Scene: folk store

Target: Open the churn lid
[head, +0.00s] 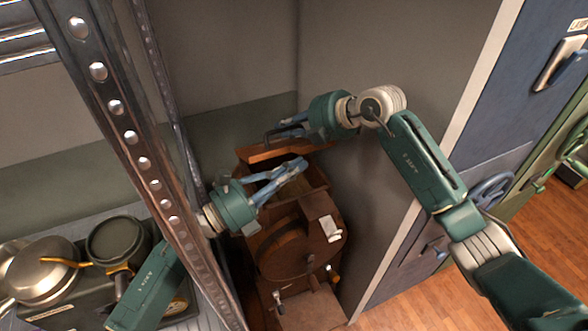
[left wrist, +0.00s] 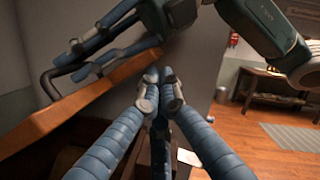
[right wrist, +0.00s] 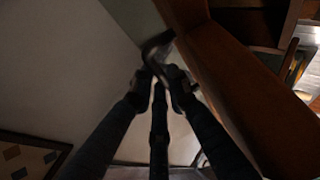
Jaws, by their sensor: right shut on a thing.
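The brown wooden churn (head: 272,243) stands in the lower middle of the head view, with a round front. Its wooden lid (head: 262,155) is raised and tilted at the back, so part of the open top shows. The lid also shows in the left wrist view (left wrist: 85,100) and the right wrist view (right wrist: 240,90). My right gripper (head: 272,135) is shut on the lid's dark handle (right wrist: 157,45), behind the lid. My left gripper (head: 302,163) is shut and empty, with its fingertips over the churn's open top, in front of the lid. The churn's inside is mostly hidden.
A metal shelf post (head: 135,140) rises close to my left arm. Pans (head: 45,270) and a dark pot (head: 117,240) sit on the left. A grey wall stands close behind the churn. Blue cabinets (head: 500,110) are on the right. Wooden floor is clear at lower right.

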